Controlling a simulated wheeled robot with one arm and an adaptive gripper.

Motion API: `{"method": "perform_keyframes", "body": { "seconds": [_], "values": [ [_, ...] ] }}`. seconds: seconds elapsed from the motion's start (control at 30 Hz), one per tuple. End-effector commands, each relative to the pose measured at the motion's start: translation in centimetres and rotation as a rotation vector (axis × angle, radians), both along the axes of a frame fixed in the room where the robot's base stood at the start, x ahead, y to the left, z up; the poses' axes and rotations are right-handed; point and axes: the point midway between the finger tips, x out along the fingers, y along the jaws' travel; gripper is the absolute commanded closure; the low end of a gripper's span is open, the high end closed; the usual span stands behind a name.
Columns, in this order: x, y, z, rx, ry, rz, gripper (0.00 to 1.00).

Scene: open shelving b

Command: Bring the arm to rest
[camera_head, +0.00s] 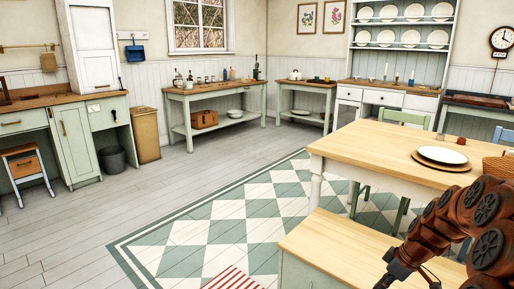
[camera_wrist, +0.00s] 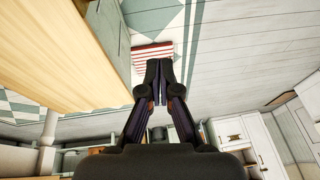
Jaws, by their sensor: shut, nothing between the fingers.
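My arm reaches in from the right edge of the head view, bent and rust-red. My gripper (camera_head: 383,284) hangs at its lower end, near the corner of the low wooden bench and partly cut off by the bottom edge. In the wrist view my gripper (camera_wrist: 159,62) points out over the floor. Its two dark fingers meet at the tips with nothing between them. It appears clear of the bench (camera_wrist: 70,50), which lies to its left in that view.
A wooden table (camera_head: 400,143) with a plate (camera_head: 442,155) stands behind the bench (camera_head: 335,245). A red-striped cloth (camera_head: 233,279) lies on the checkered rug (camera_head: 205,235), and also shows beyond my fingertips (camera_wrist: 150,57). Open plank floor (camera_head: 80,220) lies to the left.

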Motion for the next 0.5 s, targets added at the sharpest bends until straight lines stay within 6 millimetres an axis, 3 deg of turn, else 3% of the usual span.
{"method": "perform_keyframes", "body": {
  "seconds": [0.03, 0.1, 0.3, 0.5],
  "values": [
    [-0.5, 1.9, 3.0, 0.002, 0.017, -0.003, 1.00],
    [-1.2, 4.2, 5.5, 0.004, 0.044, -0.021, 1.00],
    [-4.4, 10.0, 12.0, -0.004, 0.131, -0.076, 1.00],
    [-8.6, 14.6, 17.8, -0.037, 0.209, -0.152, 1.00]
  ]
}}
